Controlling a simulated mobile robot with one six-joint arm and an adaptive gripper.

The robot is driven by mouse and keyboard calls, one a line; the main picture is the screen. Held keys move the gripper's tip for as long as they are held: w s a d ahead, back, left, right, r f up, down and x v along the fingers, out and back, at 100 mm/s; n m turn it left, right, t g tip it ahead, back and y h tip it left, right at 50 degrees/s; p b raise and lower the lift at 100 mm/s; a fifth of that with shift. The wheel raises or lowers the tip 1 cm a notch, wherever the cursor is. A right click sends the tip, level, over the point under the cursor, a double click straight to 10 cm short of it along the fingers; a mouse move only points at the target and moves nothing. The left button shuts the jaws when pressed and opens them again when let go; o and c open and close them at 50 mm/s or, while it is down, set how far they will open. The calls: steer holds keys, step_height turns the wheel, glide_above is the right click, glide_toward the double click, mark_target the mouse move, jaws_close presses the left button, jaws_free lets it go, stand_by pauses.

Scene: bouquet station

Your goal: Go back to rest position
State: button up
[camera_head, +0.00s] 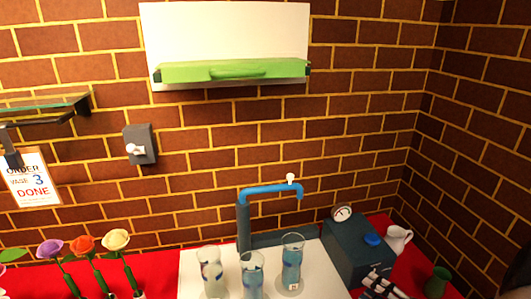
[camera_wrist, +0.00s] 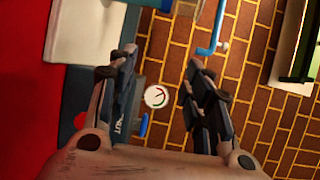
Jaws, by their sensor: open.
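My gripper (camera_wrist: 160,62) shows in the wrist view with its two dark fingers spread apart and nothing between them. Behind the gap is the brick wall and the white round dial (camera_wrist: 157,96) of a dark box. In the head view the same box (camera_head: 352,252) stands at the lower right, with the dial and a blue button on top.
Three glass vases (camera_head: 252,275) stand on a white surface (camera_head: 190,285) below a blue tap (camera_head: 268,189). Several flowers (camera_head: 83,244) stand at left. A white jug (camera_head: 397,238) and a green vase (camera_head: 437,281) are at right. A green-fronted shelf (camera_head: 225,70) hangs above.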

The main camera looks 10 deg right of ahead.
steer(key=s+a+r+n+g+y, duration=0.1)
steer(key=s+a+r+n+g, duration=0.45)
steer(key=a, duration=0.55)
steer(key=s+a+r+n+g, duration=0.2)
steer(key=a+r+n+g, duration=0.1)
steer(key=a+r+g, duration=0.55)
steer(key=s+a+r+n+t+h, duration=0.3)
steer(key=s+r+h, duration=0.5)
steer(key=s, duration=0.4)
steer(key=shift+s+a+r+t+h, duration=0.2)
steer(key=shift+t+h, duration=0.3)
steer(key=shift+h, duration=0.4)
steer(key=shift+n, duration=0.25)
